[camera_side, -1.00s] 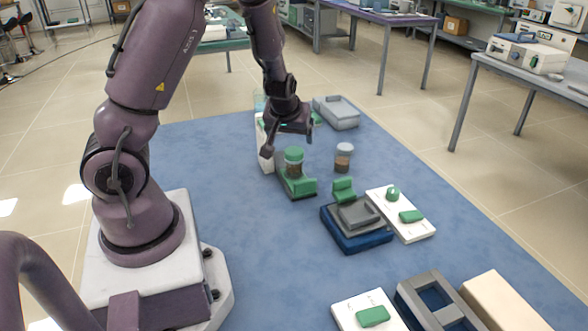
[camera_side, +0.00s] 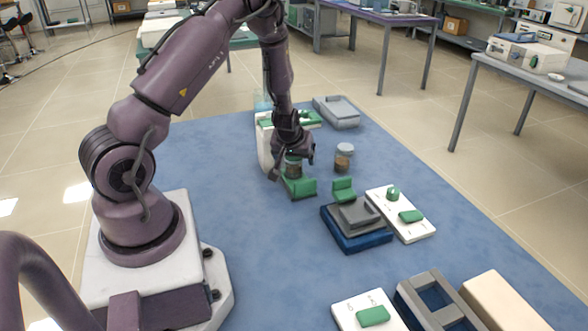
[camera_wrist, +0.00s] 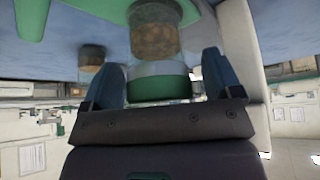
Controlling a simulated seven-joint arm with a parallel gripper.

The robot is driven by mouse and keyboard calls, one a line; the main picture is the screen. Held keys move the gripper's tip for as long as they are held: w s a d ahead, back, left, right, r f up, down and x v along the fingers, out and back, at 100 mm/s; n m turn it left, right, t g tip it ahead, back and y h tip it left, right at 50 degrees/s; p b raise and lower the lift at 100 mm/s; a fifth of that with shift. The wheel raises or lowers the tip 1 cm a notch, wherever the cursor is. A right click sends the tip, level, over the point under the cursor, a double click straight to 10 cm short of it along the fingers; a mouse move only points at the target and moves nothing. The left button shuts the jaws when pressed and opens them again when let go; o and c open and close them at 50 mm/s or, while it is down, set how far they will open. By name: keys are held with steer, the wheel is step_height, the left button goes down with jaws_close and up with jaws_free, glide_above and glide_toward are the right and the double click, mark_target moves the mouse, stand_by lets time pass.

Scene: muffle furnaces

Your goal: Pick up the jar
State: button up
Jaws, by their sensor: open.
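The jar (camera_side: 293,169) is clear with brown contents and stands in a green holder (camera_side: 301,187) on the blue mat. Its upper part is hidden by my gripper (camera_side: 291,163) in the side view. In the wrist view the jar (camera_wrist: 155,42) shows its green lid (camera_wrist: 158,88) between my two open fingers, one on each side. I see small gaps beside the lid, and cannot tell whether either finger touches the glass.
A second jar (camera_side: 343,158) with brown contents stands to the right on the mat. A white device with green parts (camera_side: 263,147) is close behind on the left. A grey tray (camera_side: 337,112) lies farther back. A blue-grey block (camera_side: 356,226) is nearer the camera.

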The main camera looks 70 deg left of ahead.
steer(key=c, duration=1)
steer(key=shift+r, duration=0.1)
